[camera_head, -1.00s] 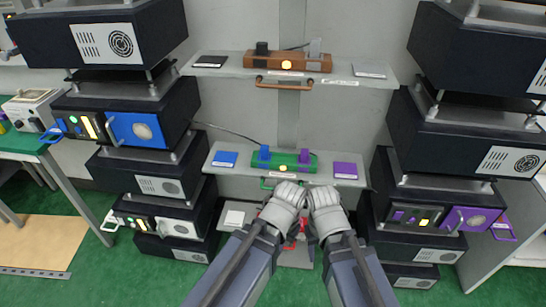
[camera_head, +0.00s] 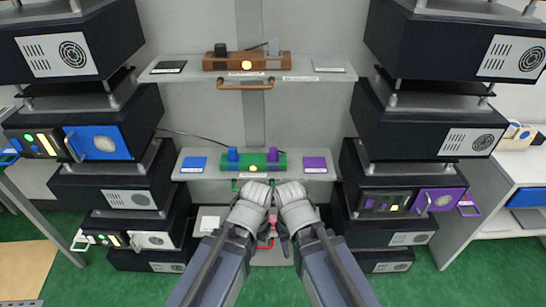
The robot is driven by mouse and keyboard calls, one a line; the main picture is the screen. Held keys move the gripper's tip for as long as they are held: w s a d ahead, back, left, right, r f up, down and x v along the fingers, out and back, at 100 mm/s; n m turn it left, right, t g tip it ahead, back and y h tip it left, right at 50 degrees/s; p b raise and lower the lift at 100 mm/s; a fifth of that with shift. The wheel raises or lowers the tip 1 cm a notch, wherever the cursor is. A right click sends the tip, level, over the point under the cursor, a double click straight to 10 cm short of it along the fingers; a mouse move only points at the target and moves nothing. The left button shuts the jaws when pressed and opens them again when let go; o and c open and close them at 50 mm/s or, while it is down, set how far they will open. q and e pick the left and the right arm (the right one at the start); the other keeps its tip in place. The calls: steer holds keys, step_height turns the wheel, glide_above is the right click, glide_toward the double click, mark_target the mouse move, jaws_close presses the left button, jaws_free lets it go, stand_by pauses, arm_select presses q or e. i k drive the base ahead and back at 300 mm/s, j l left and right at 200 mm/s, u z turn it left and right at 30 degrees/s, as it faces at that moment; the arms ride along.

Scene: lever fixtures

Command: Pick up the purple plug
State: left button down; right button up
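The purple plug (camera_head: 272,155) stands upright on the right part of the green fixture (camera_head: 253,163), on the middle shelf. A blue plug (camera_head: 233,155) stands on the same fixture to its left, with a yellow light between them. My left gripper (camera_head: 256,189) and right gripper (camera_head: 291,189) are side by side in front of and below this shelf, apart from the purple plug in the picture. Their fingers are foreshortened, so I cannot see whether they are open or shut.
A blue pad (camera_head: 193,164) and a purple pad (camera_head: 314,164) flank the green fixture. A brown fixture (camera_head: 247,62) sits on the shelf above. Stacks of dark boxes stand on both sides. A lower shelf with red parts is partly hidden by my arms.

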mark_target(273, 151)
steer(key=l+z, duration=0.15)
steer(key=l, duration=0.25)
steer(key=i+l+z, duration=0.15)
steer(key=l, duration=0.3)
steer(key=l+z, duration=0.15)
steer(key=l, duration=0.25)
